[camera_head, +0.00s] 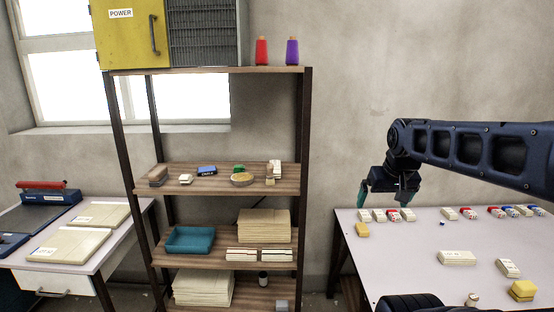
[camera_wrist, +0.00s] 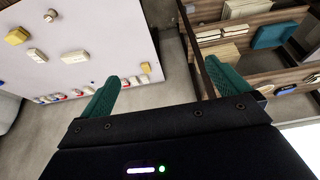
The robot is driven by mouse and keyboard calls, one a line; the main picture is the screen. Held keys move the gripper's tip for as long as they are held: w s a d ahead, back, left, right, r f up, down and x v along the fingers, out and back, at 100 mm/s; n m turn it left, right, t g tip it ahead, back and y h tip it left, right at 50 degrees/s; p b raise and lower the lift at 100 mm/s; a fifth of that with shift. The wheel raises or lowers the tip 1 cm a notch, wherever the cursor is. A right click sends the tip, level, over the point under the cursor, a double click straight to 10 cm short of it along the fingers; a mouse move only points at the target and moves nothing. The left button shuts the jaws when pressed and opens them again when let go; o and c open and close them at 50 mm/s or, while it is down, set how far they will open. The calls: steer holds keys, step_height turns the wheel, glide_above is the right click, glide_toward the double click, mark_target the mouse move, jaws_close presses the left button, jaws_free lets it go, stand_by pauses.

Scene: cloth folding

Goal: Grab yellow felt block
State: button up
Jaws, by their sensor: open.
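Two yellow blocks lie on the white table (camera_head: 400,260). A small one (camera_head: 362,229) is at its left edge, and a larger one (camera_head: 522,291) is at the front right. I cannot tell which is felt. In the wrist view, a yellow block (camera_wrist: 16,36) lies at the upper left, away from my fingers. My gripper (camera_head: 385,198), with teal fingertips, is above the table's back left edge, higher than the small block and a little to its right. In the wrist view the gripper (camera_wrist: 160,82) is open, with nothing between its fingers.
Several white, red and blue pieces (camera_head: 393,215) line the table's back edge. Pale blocks (camera_head: 457,258) lie mid-table with bare surface around them. A wooden shelf (camera_head: 225,178) stands left of the table, holding a teal tray (camera_head: 190,240) and stacked boards. A gap separates shelf and table.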

steer(key=c, duration=0.6)
